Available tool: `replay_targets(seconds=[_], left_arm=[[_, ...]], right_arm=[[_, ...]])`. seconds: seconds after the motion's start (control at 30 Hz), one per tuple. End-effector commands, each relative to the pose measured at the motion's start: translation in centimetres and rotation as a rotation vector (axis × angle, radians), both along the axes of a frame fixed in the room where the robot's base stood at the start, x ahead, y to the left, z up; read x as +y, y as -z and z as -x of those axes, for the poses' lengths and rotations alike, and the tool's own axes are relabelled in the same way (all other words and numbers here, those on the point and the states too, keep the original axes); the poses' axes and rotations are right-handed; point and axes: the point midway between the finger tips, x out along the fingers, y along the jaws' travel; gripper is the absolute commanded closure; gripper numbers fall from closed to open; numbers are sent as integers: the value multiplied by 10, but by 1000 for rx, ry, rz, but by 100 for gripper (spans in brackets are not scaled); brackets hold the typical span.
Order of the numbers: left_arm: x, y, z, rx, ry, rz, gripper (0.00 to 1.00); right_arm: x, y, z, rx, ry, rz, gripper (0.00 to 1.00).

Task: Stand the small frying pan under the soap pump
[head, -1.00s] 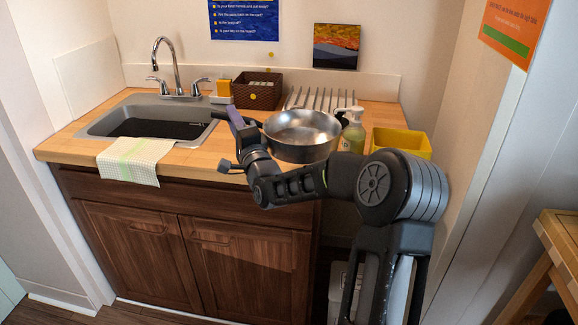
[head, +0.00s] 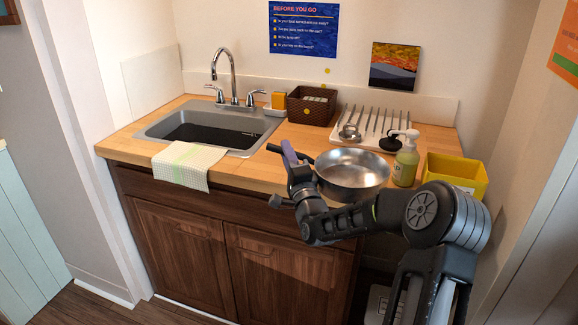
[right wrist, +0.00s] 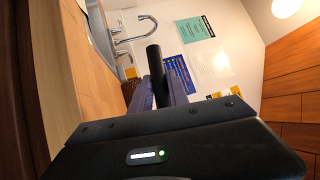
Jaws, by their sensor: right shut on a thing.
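The small frying pan (head: 352,178) is a round silver metal pan with a dark handle. It is level, at the front of the wooden counter. I cannot tell whether its base touches the counter. My right gripper (head: 291,160) is shut on the handle, left of the pan bowl. In the right wrist view the black handle (right wrist: 158,75) is between the purple finger pads. My left gripper is not in view.
A white drying rack (head: 370,122) with a small metal item (head: 350,133) is behind the pan. A yellow bin (head: 456,175) stands right of the soap pump. A brown basket (head: 311,105) and the sink (head: 205,130) are to the left. A towel (head: 187,165) hangs over the front edge.

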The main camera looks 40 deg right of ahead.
Motion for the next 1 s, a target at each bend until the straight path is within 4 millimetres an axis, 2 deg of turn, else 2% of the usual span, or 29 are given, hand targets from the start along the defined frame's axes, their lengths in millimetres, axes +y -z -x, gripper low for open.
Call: replay_targets(seconds=[0.23,0.5,0.97,1.0], left_arm=[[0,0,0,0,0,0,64],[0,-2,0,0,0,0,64],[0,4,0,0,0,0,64],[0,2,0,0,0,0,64]], right_arm=[[0,2,0,-2,0,3,100],[0,34,0,-1,0,1,100],[0,40,0,-3,0,4,100],[0,40,0,0,0,0,76]])
